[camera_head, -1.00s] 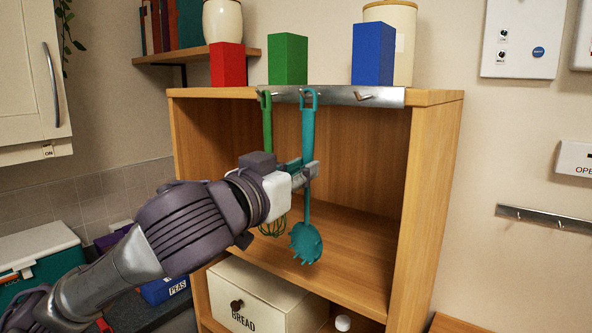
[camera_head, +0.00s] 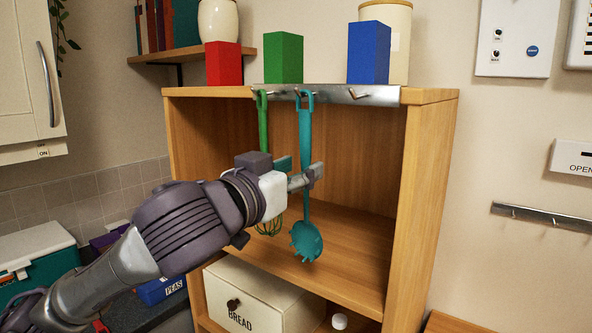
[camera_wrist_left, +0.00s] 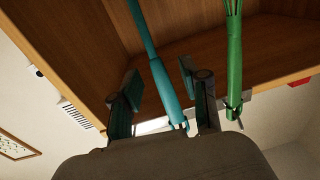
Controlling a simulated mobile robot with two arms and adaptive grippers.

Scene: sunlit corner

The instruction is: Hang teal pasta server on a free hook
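The teal pasta server (camera_head: 305,180) hangs upright, head down, with its loop on the middle hook of the metal rail (camera_head: 385,95). My left gripper (camera_head: 300,172) is around its handle. In the left wrist view the two fingers (camera_wrist_left: 160,90) stand apart, with the teal handle (camera_wrist_left: 150,45) between them and gaps on both sides. A green whisk (camera_head: 263,125) hangs on the hook to the left; it also shows in the left wrist view (camera_wrist_left: 234,60). The rail's right hook (camera_head: 359,93) is empty. My right gripper is not in view.
Red (camera_head: 223,64), green (camera_head: 283,58) and blue (camera_head: 368,53) blocks stand on the cabinet top above the hooks. The wooden cabinet's right side (camera_head: 425,200) bounds the open shelf space. A bread box (camera_head: 250,300) sits below. Another rail (camera_head: 540,214) is on the right wall.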

